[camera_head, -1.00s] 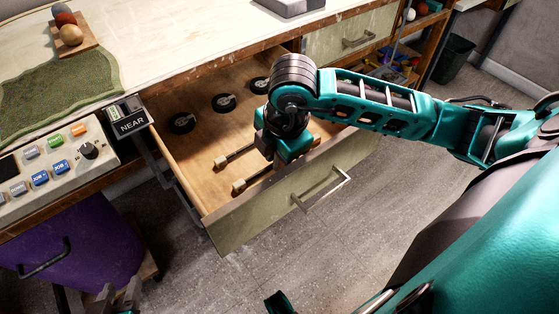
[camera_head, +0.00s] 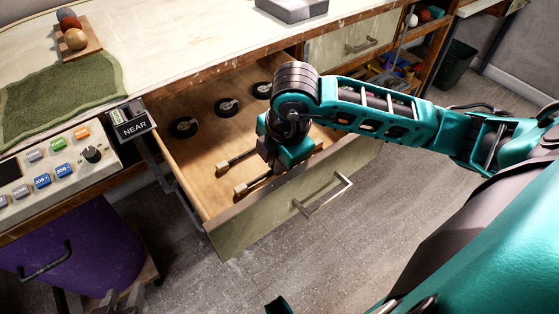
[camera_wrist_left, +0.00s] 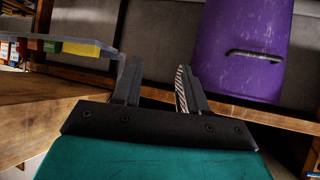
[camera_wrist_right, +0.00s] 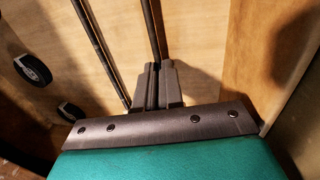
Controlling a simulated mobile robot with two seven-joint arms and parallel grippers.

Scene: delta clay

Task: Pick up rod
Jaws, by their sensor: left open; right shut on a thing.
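Two thin dark rods with wooden ends lie side by side in the open drawer (camera_head: 260,237). The far rod (camera_head: 236,158) is free. My right gripper (camera_head: 283,166) is low in the drawer, shut on the near rod (camera_head: 258,182). In the right wrist view the near rod (camera_wrist_right: 152,32) runs between the closed fingers (camera_wrist_right: 155,85), and the far rod (camera_wrist_right: 101,52) lies left of it. The fingers hide part of the held rod. My left gripper (camera_wrist_left: 155,85) is open and empty, facing the purple bin (camera_wrist_left: 240,45).
Several black round pieces (camera_head: 228,105) lie at the back of the drawer. The drawer walls and front surround my right gripper. Floor in front is clear.

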